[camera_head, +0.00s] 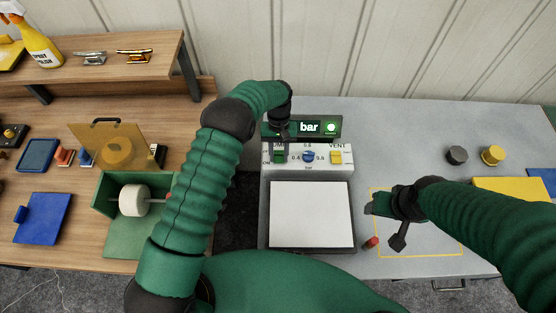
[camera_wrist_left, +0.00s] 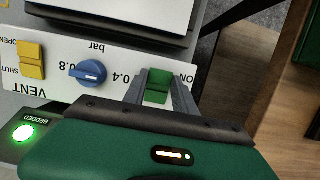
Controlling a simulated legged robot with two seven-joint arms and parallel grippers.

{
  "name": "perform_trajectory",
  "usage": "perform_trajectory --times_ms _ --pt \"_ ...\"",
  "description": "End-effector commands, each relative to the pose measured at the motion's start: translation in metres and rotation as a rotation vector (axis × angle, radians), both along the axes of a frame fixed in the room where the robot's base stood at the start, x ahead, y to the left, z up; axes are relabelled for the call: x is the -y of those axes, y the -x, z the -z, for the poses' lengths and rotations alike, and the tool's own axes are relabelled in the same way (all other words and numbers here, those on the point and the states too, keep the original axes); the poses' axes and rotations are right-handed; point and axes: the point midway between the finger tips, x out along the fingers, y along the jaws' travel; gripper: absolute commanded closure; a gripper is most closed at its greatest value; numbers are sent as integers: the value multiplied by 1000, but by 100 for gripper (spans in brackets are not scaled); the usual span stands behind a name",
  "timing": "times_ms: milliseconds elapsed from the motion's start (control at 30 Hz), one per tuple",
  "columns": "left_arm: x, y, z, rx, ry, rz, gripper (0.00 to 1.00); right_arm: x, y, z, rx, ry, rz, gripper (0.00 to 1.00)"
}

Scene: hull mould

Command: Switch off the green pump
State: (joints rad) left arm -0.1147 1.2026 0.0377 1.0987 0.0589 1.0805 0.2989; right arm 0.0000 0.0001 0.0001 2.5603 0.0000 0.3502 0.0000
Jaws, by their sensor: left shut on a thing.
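The green pump switch (camera_wrist_left: 157,86) sits on the white control panel (camera_head: 325,167), next to an "ON" label. My left gripper (camera_wrist_left: 158,92) has its two fingers closed on either side of the switch. In the head view the switch (camera_head: 279,156) shows just below my left wrist, which hides part of the panel. I cannot tell which way the switch is set. My right gripper (camera_head: 383,225) is open and empty above the grey table.
The panel also has a blue knob (camera_wrist_left: 88,73) and a yellow VENT switch (camera_wrist_left: 31,60). A green lamp (camera_wrist_left: 23,133) marked BEDDED is lit. A white plate (camera_head: 310,214) lies below the panel. A red piece (camera_head: 371,242) lies near my right gripper.

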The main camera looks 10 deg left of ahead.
Motion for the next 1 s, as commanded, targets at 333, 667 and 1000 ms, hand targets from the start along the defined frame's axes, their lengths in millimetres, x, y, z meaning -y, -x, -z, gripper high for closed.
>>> perform_trajectory --times_ms 333,667,1000 --pt "-3 -1 -2 -1 -4 0 62 0 0 0 1 0 0 42" --pt "-3 0 -2 -3 -4 1 45 0 0 0 1 0 0 42" --pt "-5 -12 -37 2 -3 1 45 0 0 16 1 0 0 42"
